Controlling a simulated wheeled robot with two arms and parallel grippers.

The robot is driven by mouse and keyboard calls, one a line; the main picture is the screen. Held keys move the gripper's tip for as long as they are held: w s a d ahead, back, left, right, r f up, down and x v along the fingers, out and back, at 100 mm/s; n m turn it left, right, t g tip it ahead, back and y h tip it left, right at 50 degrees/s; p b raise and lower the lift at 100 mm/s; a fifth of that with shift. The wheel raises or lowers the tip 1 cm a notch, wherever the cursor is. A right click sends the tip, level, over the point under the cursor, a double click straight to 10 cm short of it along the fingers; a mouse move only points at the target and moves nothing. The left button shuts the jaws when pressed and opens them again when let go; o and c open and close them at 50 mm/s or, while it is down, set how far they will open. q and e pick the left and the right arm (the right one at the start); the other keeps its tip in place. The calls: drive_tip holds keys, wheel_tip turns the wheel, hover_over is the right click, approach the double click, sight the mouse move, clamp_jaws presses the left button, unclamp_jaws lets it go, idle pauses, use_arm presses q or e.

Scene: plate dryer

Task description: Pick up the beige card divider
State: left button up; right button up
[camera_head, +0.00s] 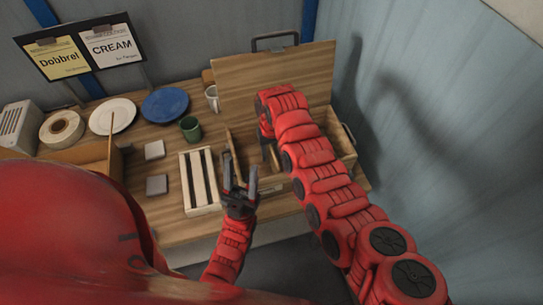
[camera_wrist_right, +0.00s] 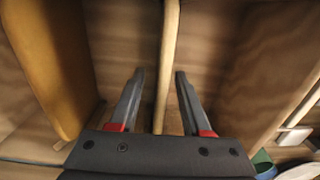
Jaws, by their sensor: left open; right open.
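In the right wrist view, a thin, light beige upright panel edge (camera_wrist_right: 169,45), which looks like the beige card divider, runs between the fingers of my right gripper (camera_wrist_right: 159,76). The gripper is open, with one finger on each side of the panel and small gaps visible. A wider orange-brown panel (camera_wrist_right: 48,55) stands to the left. In the head view, my right arm reaches down into the open wooden box (camera_head: 343,150) and hides much of its inside. My left gripper (camera_head: 239,165) is open and empty, in front of the box's left side.
The box's raised lid (camera_head: 230,92) stands behind it. A slatted wooden rack (camera_head: 201,182), green cup (camera_head: 190,128), white mug (camera_head: 212,97), blue plate (camera_head: 165,105) and white plate (camera_head: 112,116) stand to the left. A wall (camera_head: 430,110) closes the right side.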

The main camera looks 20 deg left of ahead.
drive_tip(key=shift+s+f, duration=0.1)
drive_tip(key=shift+f, duration=0.45)
drive_tip(key=shift+r, duration=0.15)
clamp_jaws()
